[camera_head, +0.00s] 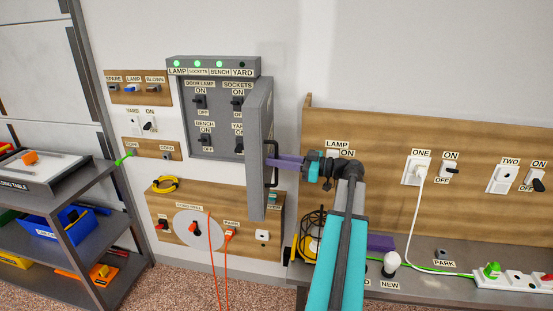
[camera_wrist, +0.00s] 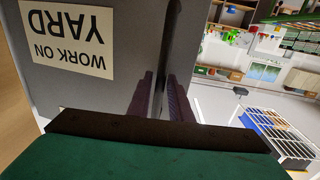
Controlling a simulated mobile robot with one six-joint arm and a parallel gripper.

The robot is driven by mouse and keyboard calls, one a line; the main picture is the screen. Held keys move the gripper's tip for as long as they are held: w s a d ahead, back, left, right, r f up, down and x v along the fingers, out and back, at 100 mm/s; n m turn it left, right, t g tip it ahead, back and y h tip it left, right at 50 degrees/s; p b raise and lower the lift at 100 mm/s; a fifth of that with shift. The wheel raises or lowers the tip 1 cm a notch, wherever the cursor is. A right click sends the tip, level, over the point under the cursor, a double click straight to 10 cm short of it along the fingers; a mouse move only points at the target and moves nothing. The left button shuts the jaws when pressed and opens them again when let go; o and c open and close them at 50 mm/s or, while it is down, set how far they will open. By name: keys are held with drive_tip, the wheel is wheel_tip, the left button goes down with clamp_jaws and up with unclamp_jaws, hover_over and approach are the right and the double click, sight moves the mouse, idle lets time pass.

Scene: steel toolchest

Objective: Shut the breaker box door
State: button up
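The grey breaker box (camera_head: 215,92) hangs on the wall with its switches in view. Its door (camera_head: 257,145) is open and stands out from the box's right side, seen nearly edge-on. A black handle (camera_head: 270,172) is on the door's right face. My gripper (camera_head: 276,161) has its purple fingers at the handle, from the right. In the wrist view the fingers (camera_wrist: 162,100) point at the door face (camera_wrist: 112,82), which bears an upside-down "WORK ON YARD" label (camera_wrist: 68,42). The fingers look close together; whether they grip the handle is unclear.
A wooden panel (camera_head: 390,180) with switches and sockets is on the right, above a grey bench (camera_head: 420,290). A lower board (camera_head: 180,222) with plugs and orange cords is under the box. A shelf cart (camera_head: 75,235) stands at left.

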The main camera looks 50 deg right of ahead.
clamp_jaws()
drive_tip(key=shift+a, duration=0.1)
idle(0.3)
